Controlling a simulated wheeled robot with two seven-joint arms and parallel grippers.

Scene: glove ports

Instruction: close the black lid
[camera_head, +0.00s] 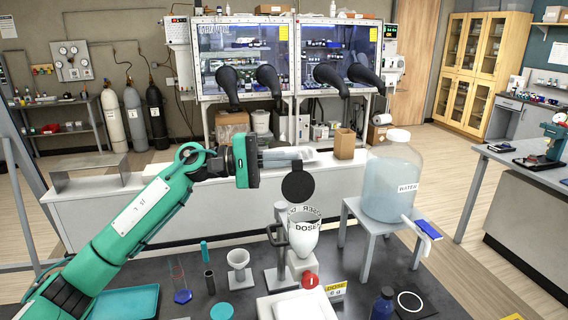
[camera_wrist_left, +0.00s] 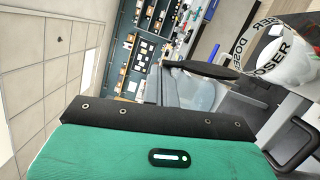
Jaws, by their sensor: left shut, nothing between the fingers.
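The black lid (camera_head: 298,186) is a round disc standing upright, raised above the white doser cup (camera_head: 304,238), whose top is open. In the left wrist view the lid (camera_wrist_left: 212,70) shows nearly edge-on, beside the doser (camera_wrist_left: 288,60). My left gripper (camera_head: 308,154) comes in from the left, shut and empty. Its fingertips are just above the lid's top edge in the head view; I cannot tell whether they touch it. My right gripper is not in view.
A large water jug (camera_head: 391,180) stands on a grey stand (camera_head: 366,232) right of the doser. A small funnel cup (camera_head: 238,262), a teal tray (camera_head: 126,302) and a dark bottle (camera_head: 382,304) are on the dark table. A brown box (camera_head: 344,144) is behind.

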